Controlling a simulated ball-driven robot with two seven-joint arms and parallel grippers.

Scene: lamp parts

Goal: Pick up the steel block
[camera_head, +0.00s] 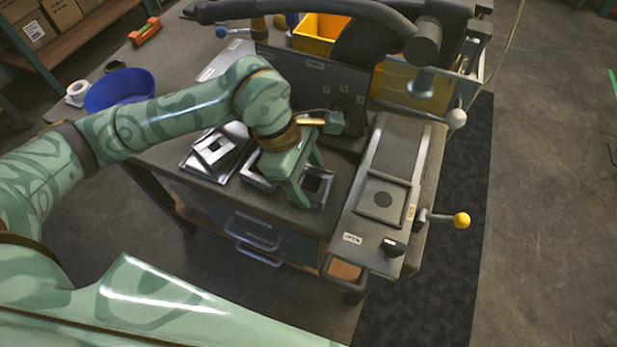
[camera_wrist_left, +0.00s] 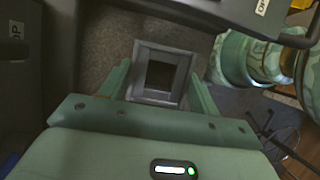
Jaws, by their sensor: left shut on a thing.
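My left gripper (camera_head: 305,180) points down over the workbench, left of the grey machine. Its green fingers are shut on the steel block, a grey square piece with a dark square recess. The steel block (camera_head: 316,201) shows partly between and beside the fingers. In the left wrist view the steel block (camera_wrist_left: 156,96) sits between the two fingertips of the left gripper (camera_wrist_left: 160,88). I cannot tell whether the block touches the bench top. My right gripper is not in view.
A grey tray (camera_head: 254,179) lies just left of the gripper. A dark upright panel (camera_head: 330,90) stands close behind. The machine bed (camera_head: 395,150) is to the right, with a yellow-knobbed lever (camera_head: 461,220). A blue bowl (camera_head: 120,90) stands at far left.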

